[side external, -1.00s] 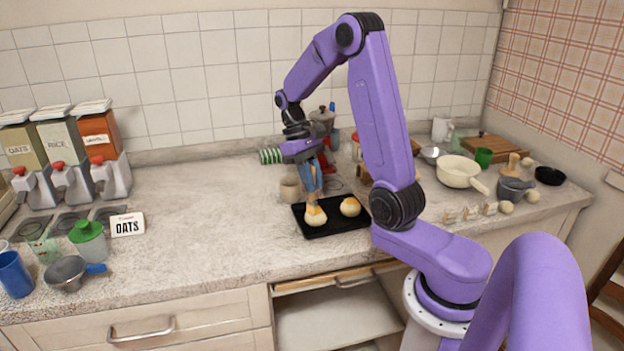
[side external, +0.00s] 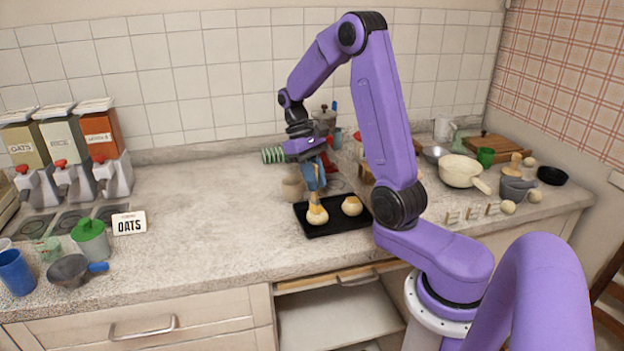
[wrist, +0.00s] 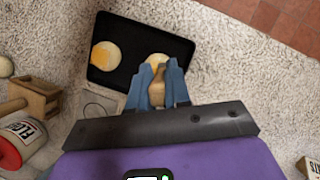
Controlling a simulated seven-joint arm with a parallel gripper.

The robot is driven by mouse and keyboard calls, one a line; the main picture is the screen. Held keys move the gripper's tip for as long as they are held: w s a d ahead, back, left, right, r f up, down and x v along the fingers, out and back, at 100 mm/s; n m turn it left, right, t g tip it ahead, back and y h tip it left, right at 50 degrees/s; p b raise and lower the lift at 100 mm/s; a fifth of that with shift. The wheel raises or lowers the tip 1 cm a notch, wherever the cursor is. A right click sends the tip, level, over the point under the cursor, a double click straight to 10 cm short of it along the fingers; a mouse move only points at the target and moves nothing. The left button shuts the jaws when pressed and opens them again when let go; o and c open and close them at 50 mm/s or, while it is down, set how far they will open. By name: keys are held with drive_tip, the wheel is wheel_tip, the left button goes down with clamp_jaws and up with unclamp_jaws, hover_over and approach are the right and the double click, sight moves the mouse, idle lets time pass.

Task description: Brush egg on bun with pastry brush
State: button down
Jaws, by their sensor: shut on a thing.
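My gripper (side external: 315,184) points down over the black tray (side external: 333,226), its blue fingers shut on the pastry brush (wrist: 167,92). The brush's tan handle shows between the fingers in the wrist view. Its lower end is at the top of the left bun (side external: 317,216); I cannot tell how firmly it touches. This bun shows partly behind the fingers in the wrist view (wrist: 157,58), with some yellow on it. The other bun (side external: 351,207) sits to its right on the tray. It has an orange-yellow egg patch, clear in the wrist view (wrist: 105,55).
Dispensers (side external: 75,145) and an OATS card (side external: 129,223) are at the left. The counter left of the tray is clear.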

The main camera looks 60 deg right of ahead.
drive_tip(key=shift+w+a, duration=0.2)
drive_tip(key=shift+a, duration=0.7)
wheel_tip(320, 180, up, 7)
idle(0.7)
drive_tip(key=shift+w, duration=0.1)
idle(0.4)
